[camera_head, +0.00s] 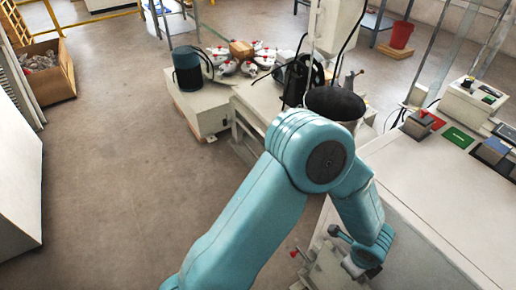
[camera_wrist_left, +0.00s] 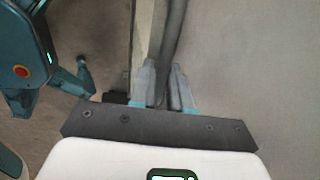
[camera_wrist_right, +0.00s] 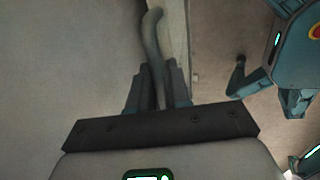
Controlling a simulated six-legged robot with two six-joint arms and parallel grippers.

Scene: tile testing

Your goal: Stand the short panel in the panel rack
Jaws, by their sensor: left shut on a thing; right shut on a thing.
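My left gripper (camera_wrist_left: 162,75) is shut on a dark grey bar-like handle (camera_wrist_left: 172,35) in the left wrist view. My right gripper (camera_wrist_right: 159,78) is shut on a curved grey handle (camera_wrist_right: 152,35) in the right wrist view. A broad pale surface (camera_wrist_left: 240,60) lies beside the left handle, and a pale surface (camera_wrist_right: 70,60) lies beside the right one. Each has a lighter edge strip; I cannot tell whether these are the short panel. Neither gripper's fingertips show clearly in the head view. I cannot identify the panel rack.
A pale machine bench (camera_head: 430,190) with controls stands at the right. A cluttered low table (camera_head: 200,112) stands at the back centre. A cardboard box (camera_head: 51,84) is at the back left, and a white cabinet (camera_head: 18,175) at the left edge. Brown floor (camera_head: 120,180) lies clear between.

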